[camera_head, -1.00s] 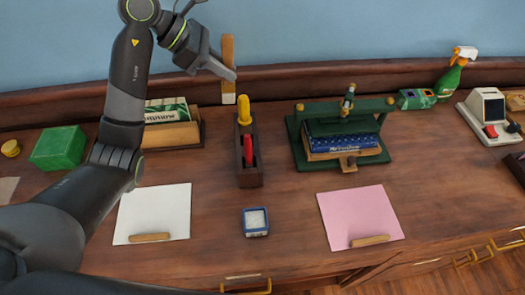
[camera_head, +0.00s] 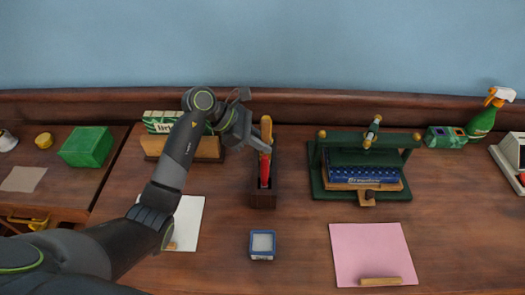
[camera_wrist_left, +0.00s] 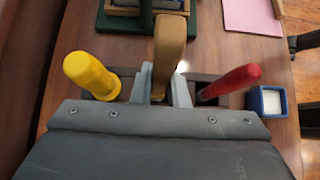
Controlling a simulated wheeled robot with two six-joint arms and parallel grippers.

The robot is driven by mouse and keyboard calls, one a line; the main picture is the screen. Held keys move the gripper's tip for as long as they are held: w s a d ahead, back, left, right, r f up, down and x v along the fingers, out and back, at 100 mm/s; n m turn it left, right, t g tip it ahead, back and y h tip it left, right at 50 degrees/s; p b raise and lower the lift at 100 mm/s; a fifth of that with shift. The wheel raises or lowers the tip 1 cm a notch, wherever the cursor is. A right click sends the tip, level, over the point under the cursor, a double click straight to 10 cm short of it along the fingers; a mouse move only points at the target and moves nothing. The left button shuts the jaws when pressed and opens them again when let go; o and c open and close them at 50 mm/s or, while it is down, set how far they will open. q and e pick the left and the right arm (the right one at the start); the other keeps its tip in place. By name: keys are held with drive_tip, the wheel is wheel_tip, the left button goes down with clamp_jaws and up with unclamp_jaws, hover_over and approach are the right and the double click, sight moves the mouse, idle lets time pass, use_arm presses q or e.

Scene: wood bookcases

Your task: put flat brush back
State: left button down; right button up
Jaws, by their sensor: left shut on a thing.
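The flat brush (camera_wrist_left: 170,40), with a brown wooden handle, is held between the fingers of my left gripper (camera_wrist_left: 160,88). In the head view my left gripper (camera_head: 264,146) is over the back part of the dark wooden holder (camera_head: 263,199), with the brush handle (camera_head: 266,130) upright. In the wrist view the brush is between a yellow handle (camera_wrist_left: 90,75) and a red handle (camera_wrist_left: 230,82). The red handle (camera_head: 265,172) stands in the holder in the head view. The brush's bristles are hidden, so I cannot tell how deep they sit. My right gripper is not in view.
A green press (camera_head: 345,140) stands right of the holder. A card box (camera_head: 207,148) is behind my left arm. A small blue-rimmed box (camera_head: 262,245) and pink paper (camera_head: 370,250) lie in front. A spray bottle (camera_head: 482,122) stands far right.

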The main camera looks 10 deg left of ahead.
sight(262, 153)
use_arm(q)
wheel_tip(262, 153, down, 3)
drive_tip(key=shift+f+p, duration=0.2)
drive_tip(key=shift+p, duration=0.15)
drive_tip(key=shift+f, duration=0.15)
drive_tip(key=shift+f, duration=0.1)
drive_tip(key=shift+f+b, duration=0.1)
drive_tip(key=shift+b, duration=0.2)
drive_tip(key=c, duration=1.4)
unclamp_jaws()
